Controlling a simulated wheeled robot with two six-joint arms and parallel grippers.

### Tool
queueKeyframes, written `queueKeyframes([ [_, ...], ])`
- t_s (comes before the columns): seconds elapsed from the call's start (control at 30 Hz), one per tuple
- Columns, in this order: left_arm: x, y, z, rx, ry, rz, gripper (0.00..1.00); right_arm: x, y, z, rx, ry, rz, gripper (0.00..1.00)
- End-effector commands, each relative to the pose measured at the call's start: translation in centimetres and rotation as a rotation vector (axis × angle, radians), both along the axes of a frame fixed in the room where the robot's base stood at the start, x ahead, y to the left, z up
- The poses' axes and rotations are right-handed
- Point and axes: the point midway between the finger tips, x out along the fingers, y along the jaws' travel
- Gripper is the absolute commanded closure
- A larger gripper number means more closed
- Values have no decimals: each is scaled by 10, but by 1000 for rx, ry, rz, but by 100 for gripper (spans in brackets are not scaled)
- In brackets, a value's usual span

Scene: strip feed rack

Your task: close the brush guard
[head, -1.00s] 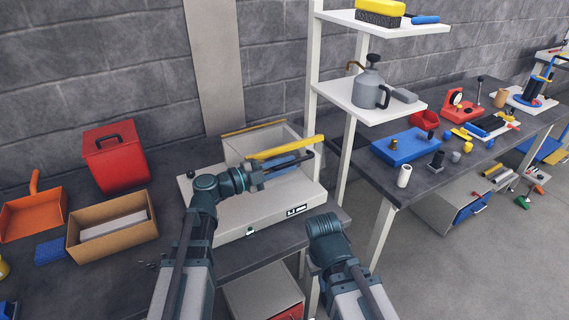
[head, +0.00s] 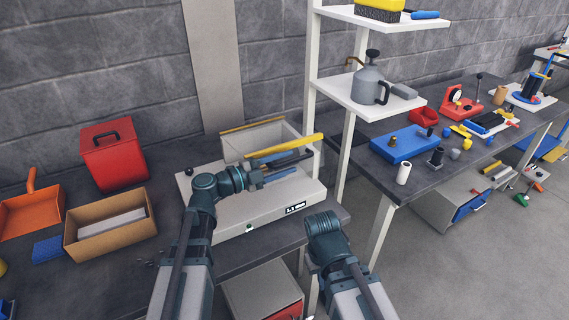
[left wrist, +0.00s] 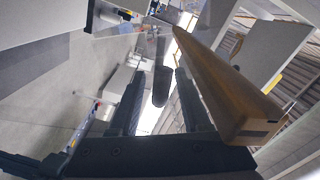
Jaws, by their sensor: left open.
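The white feed machine (head: 225,221) stands on the dark bench. A pale box-like part (head: 235,148), which looks like the brush guard, rises at its back; I cannot tell its exact angle. A yellow bar (head: 290,146) slants above the machine, and shows large and brownish at the right of the left wrist view (left wrist: 225,85). My left gripper (head: 300,166) is open over the machine, just below the yellow bar. In the left wrist view a dark rounded piece (left wrist: 161,86) shows between its fingers; contact is unclear. My right gripper (head: 325,232) is low in front; its fingers are hidden.
A white shelf post (head: 312,80) stands close to the machine's right, with a grey can (head: 368,88) on its shelf. A cardboard box (head: 100,235) and a red bin (head: 113,155) are on the left. Bare bench lies between box and machine.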

Motion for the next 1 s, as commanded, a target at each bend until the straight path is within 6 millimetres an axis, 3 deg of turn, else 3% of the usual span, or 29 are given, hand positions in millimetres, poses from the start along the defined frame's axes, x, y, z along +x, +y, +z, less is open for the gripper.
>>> queueKeyframes([
  [0.17,-7,9,0,0,0,2,53,0,0,0,0,0,0,100],
  [0.7,-65,97,0,0,0,4,53,0,0,0,0,0,0,100],
  [1.0,-77,115,0,0,0,1,53,0,0,0,0,0,0,100],
])
